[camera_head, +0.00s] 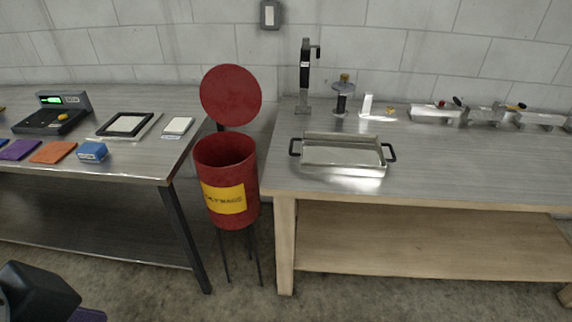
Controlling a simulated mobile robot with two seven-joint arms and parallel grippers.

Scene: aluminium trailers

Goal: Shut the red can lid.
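The red can (226,165) stands on thin dark legs in the gap between two tables. It has a yellow label with dark lettering on its front. Its round red lid (231,95) stands raised above the back of the rim, so the can's mouth is open. A dark part at the lower left edge of the head view looks like part of my own body. I cannot make out gripper fingers on it. Neither gripper shows clearly, and nothing touches the can or lid.
A metal table (120,165) on the left bears a scale (52,112), a black frame (125,124) and a blue block (92,151). The right table (440,180) bears a metal tray (343,171) with black handles. Bare floor lies before the can.

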